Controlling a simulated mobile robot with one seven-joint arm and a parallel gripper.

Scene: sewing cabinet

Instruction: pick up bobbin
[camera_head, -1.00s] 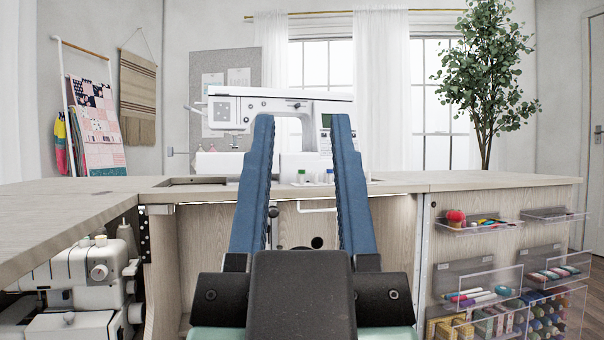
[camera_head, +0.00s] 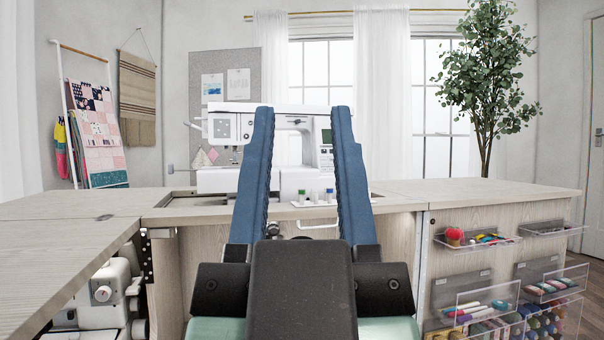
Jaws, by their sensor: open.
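My gripper (camera_head: 302,112) is open, its two long blue fingers pointing away from me, with nothing held between them. Between the fingers in the picture, small upright pieces stand in a short row on the cabinet top (camera_head: 420,194), in front of the sewing machine. One has a green top (camera_head: 301,195) and one has a blue top (camera_head: 330,195); a paler one stands between them. They are too small to tell which is a bobbin. The white sewing machine (camera_head: 228,127) stands behind, partly hidden by my fingers.
A light wood side leaf (camera_head: 60,255) extends at left, with a white machine (camera_head: 103,292) below it. Clear trays (camera_head: 480,238) of sewing supplies hang on the cabinet front at right. The right part of the top is clear.

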